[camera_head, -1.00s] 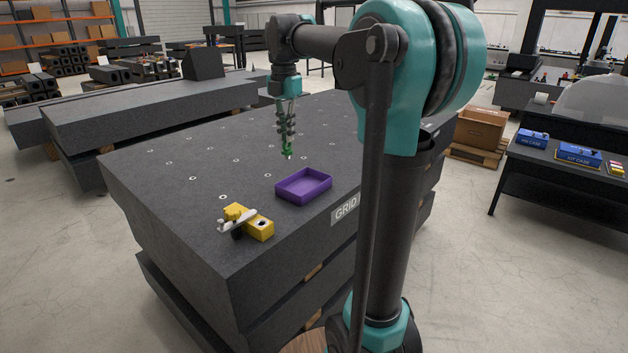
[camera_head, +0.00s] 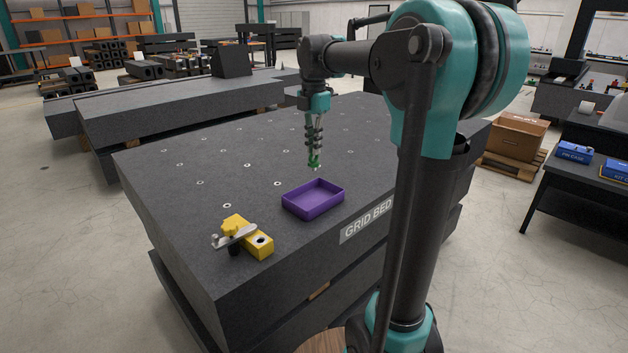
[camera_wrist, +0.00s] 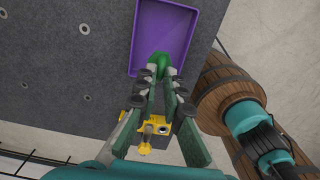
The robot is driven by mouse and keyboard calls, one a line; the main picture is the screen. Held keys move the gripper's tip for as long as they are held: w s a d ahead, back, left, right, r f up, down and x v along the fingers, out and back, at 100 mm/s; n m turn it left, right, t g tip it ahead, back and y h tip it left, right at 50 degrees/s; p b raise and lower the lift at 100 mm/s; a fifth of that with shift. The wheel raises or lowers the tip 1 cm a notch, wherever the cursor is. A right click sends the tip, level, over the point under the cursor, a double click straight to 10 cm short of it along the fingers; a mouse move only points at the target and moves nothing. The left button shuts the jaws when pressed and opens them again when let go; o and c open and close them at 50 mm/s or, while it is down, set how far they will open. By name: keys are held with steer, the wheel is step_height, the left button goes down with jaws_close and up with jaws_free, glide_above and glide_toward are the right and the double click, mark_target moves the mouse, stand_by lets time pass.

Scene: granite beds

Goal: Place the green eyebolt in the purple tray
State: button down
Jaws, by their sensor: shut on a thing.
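The green eyebolt (camera_head: 314,161) is held at the tips of my gripper (camera_head: 314,150), which points down above the granite bed. In the wrist view the eyebolt (camera_wrist: 159,62) sits between the shut fingertips of my gripper (camera_wrist: 158,72), and the fingers hide part of it. The purple tray (camera_head: 318,208) lies on the bed near its front edge and looks empty. In the head view the eyebolt appears just above the tray's far side, apart from it. In the wrist view the tray (camera_wrist: 193,45) lies beyond the fingertips, with the eyebolt overlapping its near end.
A yellow clamp block (camera_head: 252,242) with a metal lever stands left of the tray; it also shows in the wrist view (camera_wrist: 160,128). The granite bed (camera_head: 190,215) has small holes and is otherwise clear. A wooden barrel (camera_wrist: 225,88) shows at right in the wrist view.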

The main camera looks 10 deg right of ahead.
step_height(320, 180, down, 11)
steer(key=shift+r, duration=0.1)
stand_by(0.4)
steer(key=shift+f, duration=0.2)
steer(key=c, duration=1.6)
jaws_free()
steer(key=shift+c, duration=0.2)
steer(key=shift+r, duration=0.15)
step_height(320, 180, up, 12)
steer(key=shift+r, duration=0.1)
